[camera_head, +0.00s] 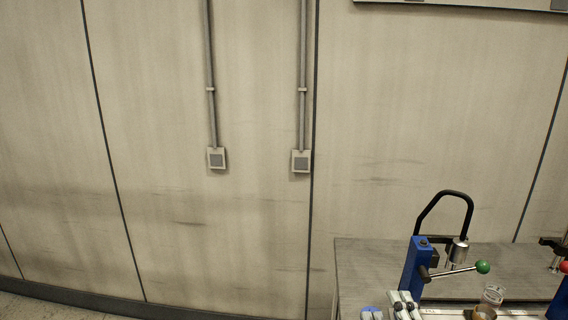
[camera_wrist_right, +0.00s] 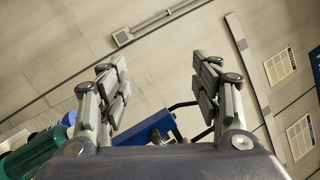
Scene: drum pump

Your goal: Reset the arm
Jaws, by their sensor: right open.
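A blue pump (camera_head: 415,268) with a black bent tube, a metal cylinder and a lever ending in a green knob (camera_head: 483,267) stands at the grey table, lower right in the head view. My right gripper (camera_head: 390,308) shows at the bottom edge, just left of and in front of the pump, apart from the lever. In the right wrist view my right gripper (camera_wrist_right: 160,88) has its two fingers spread wide with nothing between them. Part of a blue body (camera_wrist_right: 147,130) with a black tube shows behind the fingers. My left gripper is not in view.
The grey table (camera_head: 370,258) has bare room at its back left. A glass jar (camera_head: 492,295) stands right of the pump. A second blue pump (camera_head: 560,300) with a red knob is cut off at the right edge. A green object (camera_wrist_right: 35,152) shows lower left in the wrist view.

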